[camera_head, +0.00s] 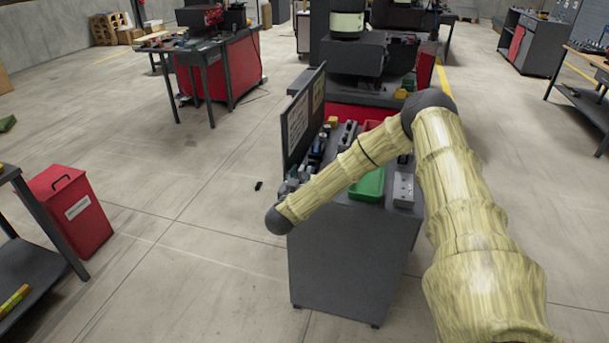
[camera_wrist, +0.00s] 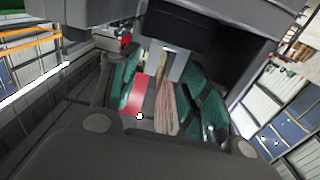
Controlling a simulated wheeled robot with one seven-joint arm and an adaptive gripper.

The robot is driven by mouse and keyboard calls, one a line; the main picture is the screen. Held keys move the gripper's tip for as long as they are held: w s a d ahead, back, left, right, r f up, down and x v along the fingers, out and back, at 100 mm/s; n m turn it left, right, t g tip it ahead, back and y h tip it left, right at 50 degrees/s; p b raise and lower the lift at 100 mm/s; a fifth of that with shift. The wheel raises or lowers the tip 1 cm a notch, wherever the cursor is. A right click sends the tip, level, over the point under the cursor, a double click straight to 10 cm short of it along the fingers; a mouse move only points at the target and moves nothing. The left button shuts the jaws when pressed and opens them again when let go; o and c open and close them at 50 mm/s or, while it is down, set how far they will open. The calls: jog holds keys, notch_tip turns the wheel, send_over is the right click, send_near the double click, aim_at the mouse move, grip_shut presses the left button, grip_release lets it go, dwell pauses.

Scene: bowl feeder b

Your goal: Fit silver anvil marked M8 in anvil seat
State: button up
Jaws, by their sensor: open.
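My gripper (camera_wrist: 158,78) is open in the wrist view, with green-padded fingers on both sides and nothing visibly held between them. A pinkish-brown upright shape shows beyond the gap; I cannot tell what it is. In the head view my arm reaches left across a grey workbench (camera_head: 350,262), and its dark wrist joint is at the bench's near left corner. The gripper is not clear there. I cannot pick out the silver M8 anvil or the anvil seat in either view. A pale grey block (camera_head: 403,190) stands at the bench's right edge; its marking is unreadable.
A green tray (camera_head: 369,186) lies on the bench, partly behind my forearm. A dark upright panel (camera_head: 303,118) borders the bench's left side. Small parts crowd the bench top. A red bin (camera_head: 75,215) stands on the floor at left. Open floor lies between.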

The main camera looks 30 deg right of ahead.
jog(key=shift+p+x, duration=0.45)
jog(key=shift+x, duration=1.5)
jog(key=c, duration=1)
grip_shut()
jog(key=shift+r, duration=0.15)
